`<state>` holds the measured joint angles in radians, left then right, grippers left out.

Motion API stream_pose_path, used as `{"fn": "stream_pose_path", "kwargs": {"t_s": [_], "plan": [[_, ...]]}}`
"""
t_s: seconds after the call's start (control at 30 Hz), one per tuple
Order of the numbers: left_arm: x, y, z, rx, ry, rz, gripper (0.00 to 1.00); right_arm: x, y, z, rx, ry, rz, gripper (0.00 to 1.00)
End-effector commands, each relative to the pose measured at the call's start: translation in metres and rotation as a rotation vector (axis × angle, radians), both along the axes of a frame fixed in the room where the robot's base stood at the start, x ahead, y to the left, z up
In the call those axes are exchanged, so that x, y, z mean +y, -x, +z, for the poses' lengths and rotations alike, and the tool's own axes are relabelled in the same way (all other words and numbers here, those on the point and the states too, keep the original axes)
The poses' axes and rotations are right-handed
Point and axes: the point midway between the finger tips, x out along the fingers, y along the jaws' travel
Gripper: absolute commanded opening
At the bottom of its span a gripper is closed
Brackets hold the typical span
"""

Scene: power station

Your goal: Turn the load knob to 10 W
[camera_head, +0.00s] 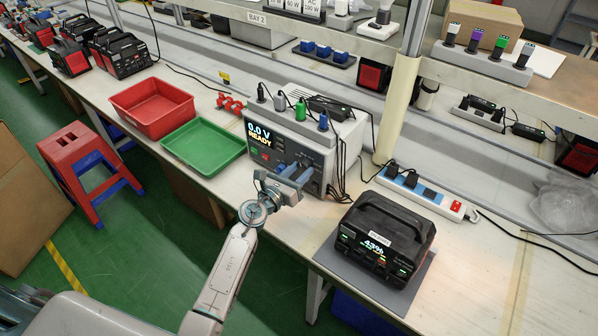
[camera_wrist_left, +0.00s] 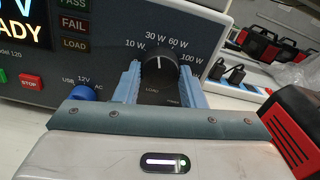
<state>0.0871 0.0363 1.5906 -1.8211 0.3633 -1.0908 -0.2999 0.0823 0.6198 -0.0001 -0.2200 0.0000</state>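The black load knob (camera_wrist_left: 159,68) is on the front panel of the grey tester (camera_head: 300,135). Its white mark points up, between the 30 W and 60 W labels and nearer 30 W. The 10 W label (camera_wrist_left: 134,43) is to its left. My left gripper (camera_wrist_left: 158,80) has one blue finger on each side of the knob and is open around it; I cannot tell whether either finger touches it. In the head view my left gripper (camera_head: 290,182) is at the panel's lower right and hides the knob. My right gripper is not in view.
A blue selector knob (camera_wrist_left: 84,94) and red STOP button (camera_wrist_left: 31,81) are left of the fingers. A black power station (camera_head: 385,238) stands right of the tester on a grey mat. A green tray (camera_head: 205,148) and red bin (camera_head: 152,106) are to the left.

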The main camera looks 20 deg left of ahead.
Motion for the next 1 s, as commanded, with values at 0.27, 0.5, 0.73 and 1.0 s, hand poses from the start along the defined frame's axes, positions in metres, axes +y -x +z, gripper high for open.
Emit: {"fn": "stream_pose_path", "kwargs": {"t_s": [0.27, 0.5, 0.73, 1.0], "plan": [[0.0, 0.0, 0.0, 0.004, 0.012, 0.0, 0.14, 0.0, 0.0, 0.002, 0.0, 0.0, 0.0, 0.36], [0.0, 0.0, 0.002, 0.039, 0.104, 0.0, 0.14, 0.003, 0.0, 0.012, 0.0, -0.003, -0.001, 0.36], [0.0, 0.0, 0.003, 0.099, 0.268, 0.001, 0.14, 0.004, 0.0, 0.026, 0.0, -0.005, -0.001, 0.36], [-0.001, 0.0, 0.003, 0.17, 0.465, 0.001, 0.14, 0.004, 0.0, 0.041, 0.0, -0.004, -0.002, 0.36]]}}
